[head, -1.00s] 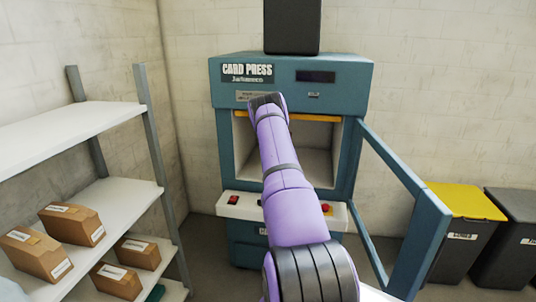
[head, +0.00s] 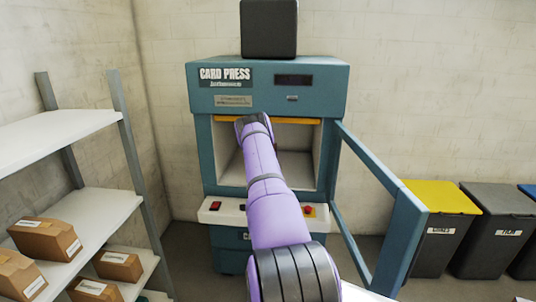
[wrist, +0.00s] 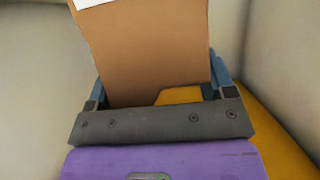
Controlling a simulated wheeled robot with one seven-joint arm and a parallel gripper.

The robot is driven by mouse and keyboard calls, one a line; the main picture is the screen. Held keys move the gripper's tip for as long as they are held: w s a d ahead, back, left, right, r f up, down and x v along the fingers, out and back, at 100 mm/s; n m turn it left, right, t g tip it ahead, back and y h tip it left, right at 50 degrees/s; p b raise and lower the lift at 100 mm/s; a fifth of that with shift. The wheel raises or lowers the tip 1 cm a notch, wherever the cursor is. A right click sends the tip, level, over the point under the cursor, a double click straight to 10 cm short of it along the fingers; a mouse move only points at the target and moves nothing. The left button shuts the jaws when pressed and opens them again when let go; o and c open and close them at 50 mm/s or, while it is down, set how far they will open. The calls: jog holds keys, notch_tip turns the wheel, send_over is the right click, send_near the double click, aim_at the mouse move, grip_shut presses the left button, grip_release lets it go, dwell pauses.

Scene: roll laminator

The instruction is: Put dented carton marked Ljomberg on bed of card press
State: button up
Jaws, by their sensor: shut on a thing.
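In the wrist view my gripper (wrist: 157,92) is shut on a brown carton (wrist: 155,50) with a white label at the top edge. The label's writing and any dent cannot be made out. Pale inner walls surround the carton; whether it touches the bed cannot be told.
A white shelf unit (head: 90,215) on the left holds several brown cartons (head: 45,238). A yellow-lidded bin (head: 440,200) and a grey bin (head: 495,230) stand right of the open door. A yellow strip (head: 225,119) edges the opening's top.

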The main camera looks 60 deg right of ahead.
jog(key=shift+f, duration=0.85)
dwell(0.4)
jog(key=o, duration=1.2)
jog(key=v, duration=1)
jog(key=shift+s+a+r, duration=0.1)
jog(key=shift+a+r, duration=0.1)
jog(key=shift+a, duration=0.1)
